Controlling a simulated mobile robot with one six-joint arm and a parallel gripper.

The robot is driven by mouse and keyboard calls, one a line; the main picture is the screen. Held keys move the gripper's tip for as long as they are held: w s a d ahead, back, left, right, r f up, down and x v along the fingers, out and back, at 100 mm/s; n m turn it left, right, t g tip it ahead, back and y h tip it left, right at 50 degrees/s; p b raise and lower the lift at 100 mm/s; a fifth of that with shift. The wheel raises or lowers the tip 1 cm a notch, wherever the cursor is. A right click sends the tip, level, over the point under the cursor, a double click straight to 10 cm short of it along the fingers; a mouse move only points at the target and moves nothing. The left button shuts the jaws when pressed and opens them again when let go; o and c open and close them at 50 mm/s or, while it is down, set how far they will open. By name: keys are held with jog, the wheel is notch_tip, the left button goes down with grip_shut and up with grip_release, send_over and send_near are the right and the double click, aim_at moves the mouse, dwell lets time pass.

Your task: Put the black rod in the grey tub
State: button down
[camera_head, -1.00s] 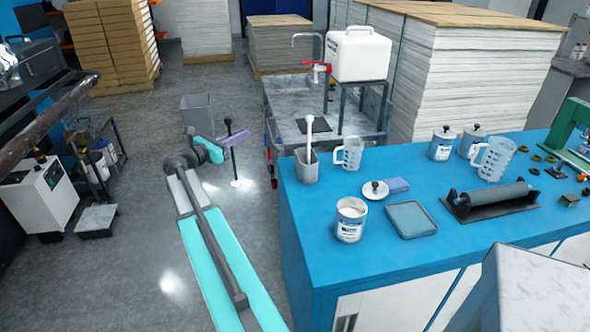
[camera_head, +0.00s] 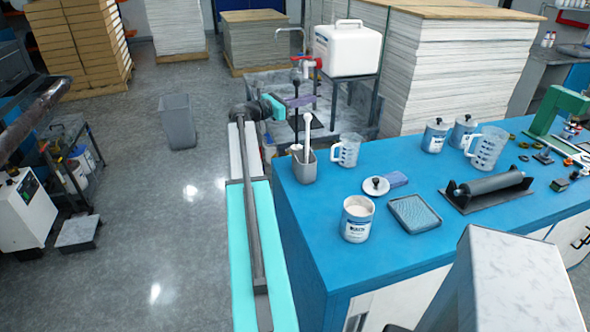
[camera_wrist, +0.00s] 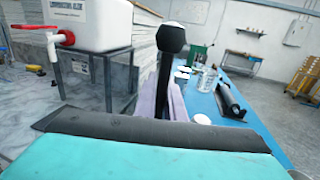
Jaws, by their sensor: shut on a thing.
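The black rod (camera_head: 295,122) is upright in my gripper (camera_head: 299,101), which is shut on its upper part. A dark knob tops the rod and its lower end is white. That white end shows at the mouth of the grey tub (camera_head: 304,172), at the left corner of the blue counter. I cannot tell whether it is inside the rim or just above it. In the wrist view, the black rod (camera_wrist: 164,78) rises between the pale purple fingers of my gripper (camera_wrist: 168,103); the tub is hidden there.
A clear jug (camera_head: 346,151) stands just right of the tub. An open white can (camera_head: 357,222) and a grey tray (camera_head: 414,214) are nearer on the blue counter (camera_head: 335,255). A white canister with red tap (camera_head: 347,50) stands behind. The floor at left has free room.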

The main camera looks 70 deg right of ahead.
jog(key=shift+s+d+g+b, duration=0.35)
jog(key=shift+s+d, duration=0.3)
jog(key=shift+s, duration=0.25)
jog(key=shift+f, duration=0.2)
jog(key=shift+f+p, duration=0.75)
jog(key=shift+f, duration=2.25)
jog(key=shift+f+p, duration=0.45)
jog(key=shift+f, duration=1.6)
jog(key=c, duration=1.8)
grip_release()
jog(key=shift+c, duration=0.2)
jog(key=shift+r, duration=0.1)
